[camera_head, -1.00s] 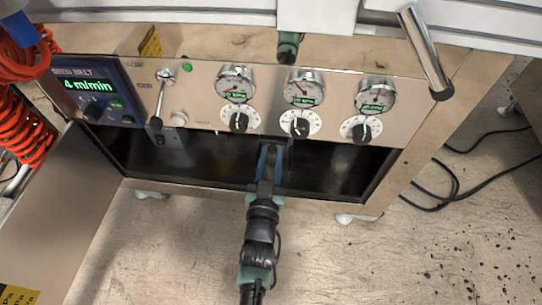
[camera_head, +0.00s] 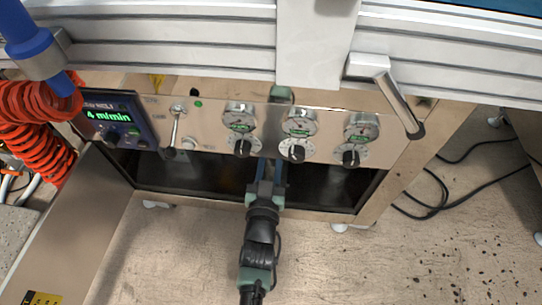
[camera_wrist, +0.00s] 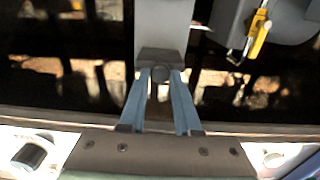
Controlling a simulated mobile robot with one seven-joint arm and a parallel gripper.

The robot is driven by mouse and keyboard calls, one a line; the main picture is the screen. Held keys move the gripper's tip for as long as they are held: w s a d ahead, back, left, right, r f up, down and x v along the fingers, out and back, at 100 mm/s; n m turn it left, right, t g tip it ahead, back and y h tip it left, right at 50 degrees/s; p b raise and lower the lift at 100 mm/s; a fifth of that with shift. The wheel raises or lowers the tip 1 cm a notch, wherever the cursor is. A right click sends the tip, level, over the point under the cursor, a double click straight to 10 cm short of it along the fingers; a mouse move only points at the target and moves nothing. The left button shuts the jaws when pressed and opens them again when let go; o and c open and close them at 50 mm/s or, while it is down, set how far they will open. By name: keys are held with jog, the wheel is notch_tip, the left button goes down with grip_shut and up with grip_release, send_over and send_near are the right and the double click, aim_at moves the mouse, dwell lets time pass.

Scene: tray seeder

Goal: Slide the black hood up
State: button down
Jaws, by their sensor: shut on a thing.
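A glossy black surface, which I take to be the black hood (camera_head: 325,187), shows below the steel control panel in the head view. It fills the far part of the wrist view (camera_wrist: 60,75) with reflections. My gripper (camera_head: 271,165) reaches up to it from below. In the wrist view, the two blue fingers of my gripper (camera_wrist: 158,76) close on a small dark handle block (camera_wrist: 160,56) at the lower end of a grey upright strip (camera_wrist: 163,24). The hood's upper part is hidden behind the panel in the head view.
Pale rails (camera_head: 180,45) cross the top. A metal lever (camera_head: 398,105) stands right, and red coiled hose (camera_head: 35,125) hangs left. Floor in front is clear.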

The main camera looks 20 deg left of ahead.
jog(key=shift+r, duration=0.25)
jog(key=c, duration=0.6)
grip_release()
jog(key=shift+c, duration=0.2)
jog(key=shift+s, duration=0.1)
jog(key=p+v, duration=0.5)
jog(key=v, duration=0.7)
jog(key=shift+s, duration=0.4)
jog(key=shift+s+d+f, duration=0.1)
jog(key=shift+d+f, duration=0.05)
jog(key=shift+d, duration=0.05)
